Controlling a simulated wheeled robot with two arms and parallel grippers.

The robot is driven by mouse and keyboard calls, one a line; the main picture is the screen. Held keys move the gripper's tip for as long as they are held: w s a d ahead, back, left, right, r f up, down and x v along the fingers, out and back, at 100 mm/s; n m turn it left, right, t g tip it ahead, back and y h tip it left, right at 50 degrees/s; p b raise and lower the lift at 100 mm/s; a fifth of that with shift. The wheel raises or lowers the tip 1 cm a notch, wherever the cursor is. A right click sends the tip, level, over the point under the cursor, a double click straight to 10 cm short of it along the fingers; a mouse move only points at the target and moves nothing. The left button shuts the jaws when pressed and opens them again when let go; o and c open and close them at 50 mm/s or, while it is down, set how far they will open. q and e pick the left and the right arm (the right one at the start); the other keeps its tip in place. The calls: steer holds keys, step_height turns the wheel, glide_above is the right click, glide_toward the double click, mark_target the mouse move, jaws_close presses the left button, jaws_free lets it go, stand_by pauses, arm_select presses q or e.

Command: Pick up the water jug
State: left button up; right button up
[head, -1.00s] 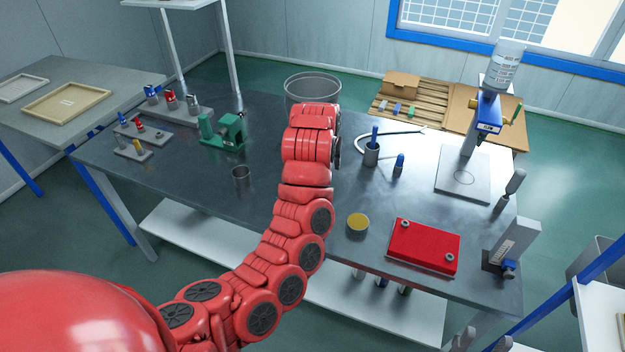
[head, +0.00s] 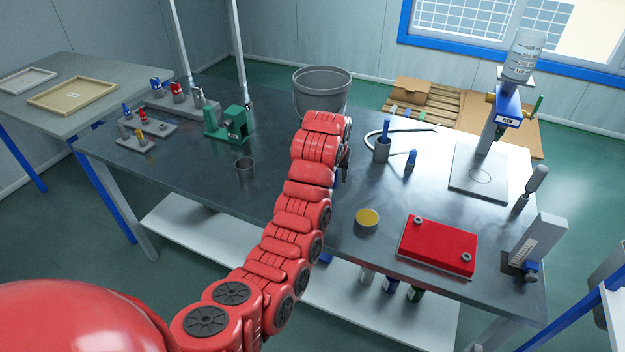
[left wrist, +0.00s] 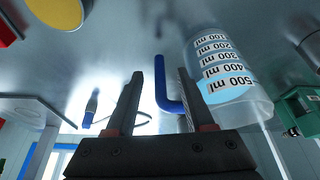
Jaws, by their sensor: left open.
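The water jug (left wrist: 228,72) is a clear container with printed ml marks and a blue handle (left wrist: 161,88), seen in the left wrist view just beyond my gripper. In the head view my red left arm hides it. My left gripper (left wrist: 158,74) is open, its two dark fingers pointing toward the jug. The handle shows between the fingers, and its lower part passes behind the right finger. I cannot tell whether the fingers touch it. In the head view only a little of the left gripper (head: 345,170) shows beside the arm. My right gripper is not in view.
A side table (head: 70,75) holds trays.

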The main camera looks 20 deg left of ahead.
mark_target(335, 192)
arm_select(q)
steer(key=shift+p+x, duration=0.3)
steer(key=shift+x, duration=0.55)
steer(key=shift+p+x, duration=0.4)
steer(key=shift+x, duration=1.7)
steer(key=shift+w+r, duration=0.1)
steer(key=shift+w, duration=0.1)
jaws_close()
